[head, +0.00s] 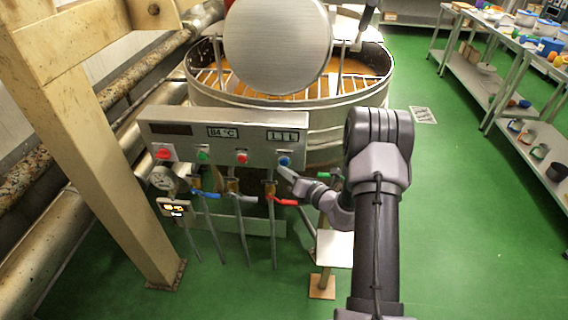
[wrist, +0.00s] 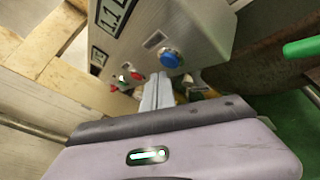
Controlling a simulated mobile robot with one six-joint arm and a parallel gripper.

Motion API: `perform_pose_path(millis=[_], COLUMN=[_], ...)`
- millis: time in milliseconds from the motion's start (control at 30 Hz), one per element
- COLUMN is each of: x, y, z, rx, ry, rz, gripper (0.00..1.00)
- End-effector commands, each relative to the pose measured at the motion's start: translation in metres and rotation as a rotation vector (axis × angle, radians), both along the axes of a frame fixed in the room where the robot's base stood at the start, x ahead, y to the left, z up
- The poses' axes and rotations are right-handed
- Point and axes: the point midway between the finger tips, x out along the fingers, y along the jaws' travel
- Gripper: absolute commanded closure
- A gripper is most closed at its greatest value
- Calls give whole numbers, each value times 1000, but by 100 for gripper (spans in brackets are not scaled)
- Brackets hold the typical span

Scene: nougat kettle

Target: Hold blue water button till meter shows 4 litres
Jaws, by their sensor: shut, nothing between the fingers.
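The grey control panel (head: 190,144) is mounted on the front of the kettle. The blue button (head: 284,161) is at its right end and shows whole in the wrist view (wrist: 172,59). Above it, the meter (head: 283,135) seems to read 1.1 L; in the wrist view the meter (wrist: 113,14) is cut by the top edge. My gripper (head: 285,171) is shut and empty, its fingertips just below the blue button. In the wrist view the fingers (wrist: 157,80) end close beside the button; I cannot tell whether they touch it.
A red button (head: 242,158), a green button (head: 203,155) and a red knob (head: 163,153) are farther left. Below hang pipes with blue, white and red-handled valves (head: 283,202). The round kettle (head: 210,98) stands behind.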

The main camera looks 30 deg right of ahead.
Motion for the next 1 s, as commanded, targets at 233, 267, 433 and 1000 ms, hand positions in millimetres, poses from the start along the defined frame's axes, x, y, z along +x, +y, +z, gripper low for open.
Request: perform_pose_path(millis=[233, 267, 433, 1000], x=[0, 0, 0, 7], y=[0, 0, 0, -5], z=[0, 0, 0, 0], rx=[0, 0, 0, 0], ry=[0, 0, 0, 0], rz=[0, 0, 0, 0], gripper=[100, 100, 100, 100])
